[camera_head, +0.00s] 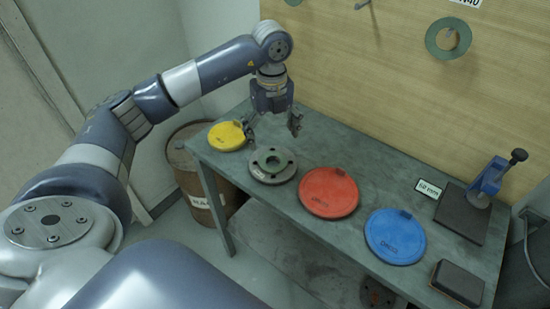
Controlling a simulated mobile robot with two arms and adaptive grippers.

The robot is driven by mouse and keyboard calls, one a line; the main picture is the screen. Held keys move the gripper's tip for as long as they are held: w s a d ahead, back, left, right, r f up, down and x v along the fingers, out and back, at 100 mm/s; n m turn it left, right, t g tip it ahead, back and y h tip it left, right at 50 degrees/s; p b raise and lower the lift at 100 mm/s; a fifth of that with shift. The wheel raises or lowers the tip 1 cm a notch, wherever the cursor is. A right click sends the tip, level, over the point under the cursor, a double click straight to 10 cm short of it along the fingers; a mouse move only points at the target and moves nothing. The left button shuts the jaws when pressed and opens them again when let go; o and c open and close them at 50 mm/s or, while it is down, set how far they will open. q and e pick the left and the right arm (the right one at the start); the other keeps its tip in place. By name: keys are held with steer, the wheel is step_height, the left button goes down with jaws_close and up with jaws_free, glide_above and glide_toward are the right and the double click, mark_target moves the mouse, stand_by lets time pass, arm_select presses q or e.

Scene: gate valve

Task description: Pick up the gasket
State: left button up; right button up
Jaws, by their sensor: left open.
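A green ring-shaped gasket (448,38) hangs on a peg on the wooden wall board at the upper right. I cannot tell the exact height gap between the fingertips and the flange. My right gripper is not in view.
On the bench (375,167) lie a yellow disc (227,136), a red disc (328,192) and a blue disc (394,237). A blue clamp-like tool (488,176) stands on a dark plate at the right. A dark block (457,283) lies near the front. A rusty barrel (190,170) stands left.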

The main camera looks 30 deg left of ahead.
mark_target(274, 165)
arm_select(q)
step_height(274, 165, down, 4)
steer(key=shift+s+r+p, duration=0.1)
steer(key=shift+p, duration=0.3)
steer(key=f, duration=0.1)
steer(key=f+p, duration=0.1)
steer(key=f, duration=0.1)
steer(key=f+p, duration=0.1)
steer(key=shift+w+f, duration=0.3)
steer(key=shift+f, duration=0.55)
steer(key=shift+d+f, duration=0.1)
steer(key=shift+f, duration=0.15)
steer(key=c, duration=1)
